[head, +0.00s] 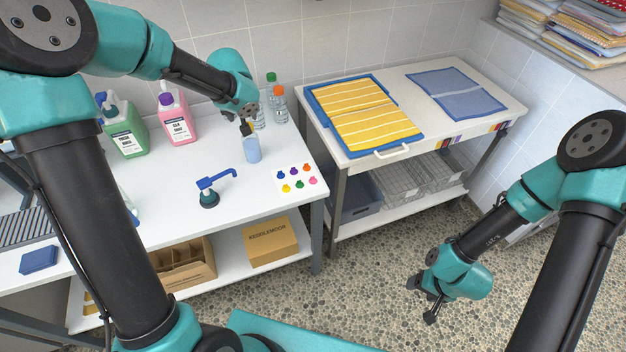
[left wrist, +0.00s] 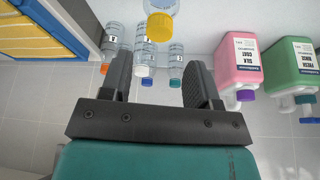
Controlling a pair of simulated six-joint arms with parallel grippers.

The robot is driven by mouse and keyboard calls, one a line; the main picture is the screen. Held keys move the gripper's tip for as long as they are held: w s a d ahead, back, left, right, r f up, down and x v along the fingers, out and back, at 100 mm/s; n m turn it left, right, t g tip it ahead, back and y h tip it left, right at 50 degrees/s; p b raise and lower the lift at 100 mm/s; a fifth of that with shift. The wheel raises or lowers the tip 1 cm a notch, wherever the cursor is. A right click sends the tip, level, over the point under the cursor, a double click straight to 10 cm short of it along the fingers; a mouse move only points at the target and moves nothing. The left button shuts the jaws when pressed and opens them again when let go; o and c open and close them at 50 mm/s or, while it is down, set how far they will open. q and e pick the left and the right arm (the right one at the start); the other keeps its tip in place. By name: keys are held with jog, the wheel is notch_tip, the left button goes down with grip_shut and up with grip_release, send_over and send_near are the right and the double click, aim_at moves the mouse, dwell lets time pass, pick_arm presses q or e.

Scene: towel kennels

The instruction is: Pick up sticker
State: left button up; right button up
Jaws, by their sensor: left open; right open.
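A white sheet of colourful stickers (head: 297,178) lies flat at the right end of the white table, with paw-like shapes in several colours. My left gripper (head: 246,121) is open above the back of the table, close to the top of a pale blue bottle (head: 252,149). In the left wrist view its two fingers (left wrist: 160,82) stand apart, and a yellow-capped bottle (left wrist: 160,22) shows beyond the tips; I see nothing gripped. My right gripper (head: 427,303) is open and empty, low over the pebbled floor, well away from the stickers.
A green jug (head: 126,132), a pink jug (head: 177,115) and clear bottles (head: 277,107) stand at the back. A second table holds a yellow striped towel (head: 365,115) and a blue towel (head: 455,92). Boxes (head: 270,243) sit on the lower shelf.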

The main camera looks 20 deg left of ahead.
pick_arm(q)
jog(key=shift+c, duration=0.8)
jog(key=d+f+n+g+h, duration=0.1)
jog(key=d+g, duration=0.1)
jog(key=d, duration=0.8)
jog(key=d+f+n+g, duration=0.1)
jog(key=d+f+g, duration=0.1)
jog(key=d, duration=0.8)
jog(key=shift+s+n+h, duration=0.2)
jog(key=shift+n+h, duration=0.1)
jog(key=shift+h, duration=0.1)
jog(key=shift+d+f, duration=0.1)
jog(key=shift+f, duration=0.1)
send_over(311, 179)
notch_tip(311, 179, down, 12)
jog(key=shift+d, duration=0.1)
